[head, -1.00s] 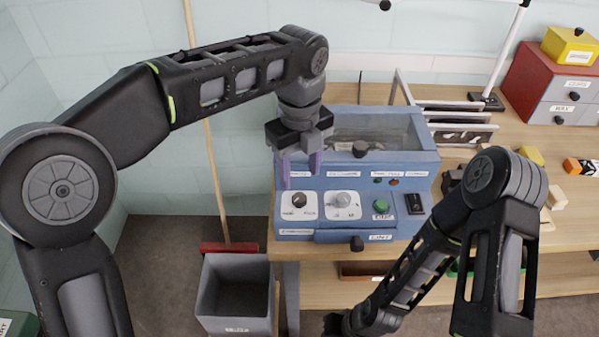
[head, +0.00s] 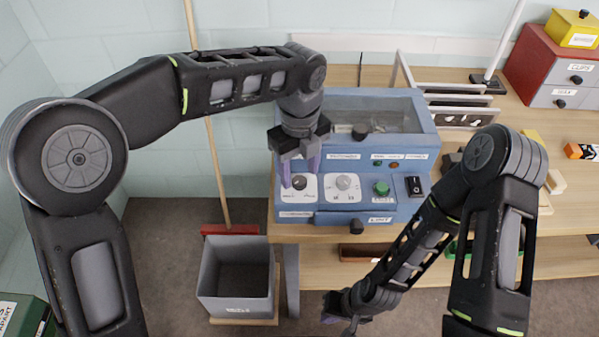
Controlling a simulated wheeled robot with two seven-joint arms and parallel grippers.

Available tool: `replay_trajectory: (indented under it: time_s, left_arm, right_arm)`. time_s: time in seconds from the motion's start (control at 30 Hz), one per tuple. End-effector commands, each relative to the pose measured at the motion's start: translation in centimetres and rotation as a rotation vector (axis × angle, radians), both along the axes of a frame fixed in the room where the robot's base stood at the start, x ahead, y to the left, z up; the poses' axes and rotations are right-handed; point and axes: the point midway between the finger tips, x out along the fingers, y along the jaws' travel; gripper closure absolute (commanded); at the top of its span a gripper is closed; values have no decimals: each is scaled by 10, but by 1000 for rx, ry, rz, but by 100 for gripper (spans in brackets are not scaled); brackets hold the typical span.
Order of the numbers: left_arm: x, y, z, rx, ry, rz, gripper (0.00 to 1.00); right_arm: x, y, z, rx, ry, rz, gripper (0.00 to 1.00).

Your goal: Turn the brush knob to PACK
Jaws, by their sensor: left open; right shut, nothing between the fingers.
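The blue machine (head: 384,153) stands on the wooden table. Its sloped front panel carries a black knob (head: 299,184) on a white plate at the left and a grey knob (head: 343,182) on a white plate beside it. The plate lettering is too small to read. My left gripper (head: 300,177) points down over the black knob's plate, its purple fingers open and apart on either side of the knob. I cannot tell whether they touch it. My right gripper (head: 347,322) is low, below the table front, shut and empty.
A green button (head: 381,188) and a black switch (head: 415,186) sit to the right on the panel. A grey bin (head: 234,278) stands on the floor at left. A red drawer box (head: 558,72) is at back right. A broom (head: 213,140) leans against the wall.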

Motion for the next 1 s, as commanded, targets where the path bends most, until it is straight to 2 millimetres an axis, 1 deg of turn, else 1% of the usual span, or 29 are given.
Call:
replay_trajectory:
  time_s: [0.1,0.2,0.47,1.0]
  left_arm:
    - [0,0,-12,0,1,0,49]
    - [0,0,-17,0,0,0,49]
    - [0,0,-18,-1,-1,1,50]
    - [0,0,-18,-1,-1,0,94]
  right_arm:
    - [0,0,2,-1,1,0,100]
    - [0,0,2,-1,1,-1,100]
    - [0,0,2,-1,1,-1,100]
    - [0,0,2,-1,1,0,100]
